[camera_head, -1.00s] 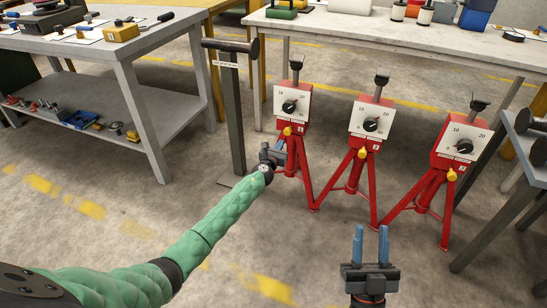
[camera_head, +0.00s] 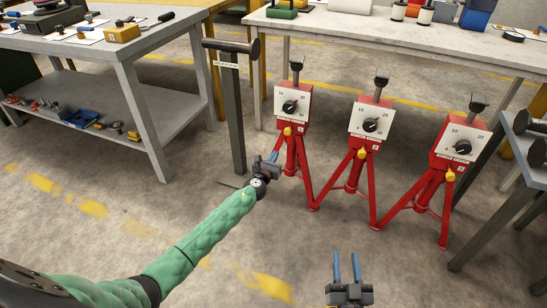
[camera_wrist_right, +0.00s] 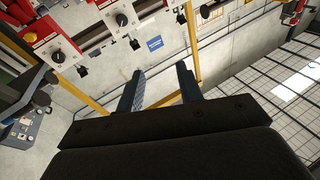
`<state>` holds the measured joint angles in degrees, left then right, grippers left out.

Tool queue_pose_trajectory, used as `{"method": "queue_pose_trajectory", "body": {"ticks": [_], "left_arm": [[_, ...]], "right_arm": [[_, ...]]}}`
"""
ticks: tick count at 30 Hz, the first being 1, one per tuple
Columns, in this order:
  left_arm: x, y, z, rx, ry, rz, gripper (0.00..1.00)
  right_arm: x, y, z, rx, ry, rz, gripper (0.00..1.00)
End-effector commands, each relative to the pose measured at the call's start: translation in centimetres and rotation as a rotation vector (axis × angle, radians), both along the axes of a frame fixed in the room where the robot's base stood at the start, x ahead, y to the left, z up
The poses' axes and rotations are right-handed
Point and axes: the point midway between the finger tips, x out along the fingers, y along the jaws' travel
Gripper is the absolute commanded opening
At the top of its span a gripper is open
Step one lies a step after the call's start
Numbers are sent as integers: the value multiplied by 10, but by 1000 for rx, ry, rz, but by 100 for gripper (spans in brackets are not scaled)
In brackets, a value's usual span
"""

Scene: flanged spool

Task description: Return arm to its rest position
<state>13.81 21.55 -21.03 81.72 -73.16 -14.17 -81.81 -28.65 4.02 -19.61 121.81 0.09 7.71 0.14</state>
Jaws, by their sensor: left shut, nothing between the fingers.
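My left gripper (camera_head: 270,165) is on the green arm, low beside the leftmost red stand (camera_head: 293,105). Its blue fingers are shut with nothing between them; whether they touch the stand's leg I cannot tell. My right gripper (camera_head: 346,267) is at the bottom, right of centre, with its two blue fingers apart and empty, pointing up in the picture. It also shows in the right wrist view (camera_wrist_right: 160,85), open, with nothing between the fingers. The middle red stand (camera_head: 371,118) and right red stand (camera_head: 461,138) are upright. Each stand has a white dial, a black knob and a yellow knob.
A grey workbench (camera_head: 125,55) with a lower shelf of parts stands at the left. A dark post with a hammer-like top (camera_head: 231,90) stands beside the leftmost stand. A long white table (camera_head: 400,30) is behind, another table (camera_head: 528,150) at the right. The front floor is open.

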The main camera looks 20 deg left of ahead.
Motion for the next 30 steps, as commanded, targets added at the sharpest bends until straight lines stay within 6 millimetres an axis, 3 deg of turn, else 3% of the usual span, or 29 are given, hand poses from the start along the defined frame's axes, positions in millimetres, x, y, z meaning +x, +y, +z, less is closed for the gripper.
{"method": "queue_pose_trajectory", "body": {"ticks": [7,23,30], "left_arm": [[-6,0,1,0,-1,0,0],[-7,0,1,-13,-1,-1,0],[-7,-5,-1,-265,20,-26,0]], "right_arm": [[-1,1,-15,-9,43,3,36],[-1,0,-14,-11,44,3,36],[-1,0,-14,-11,44,3,36]]}}
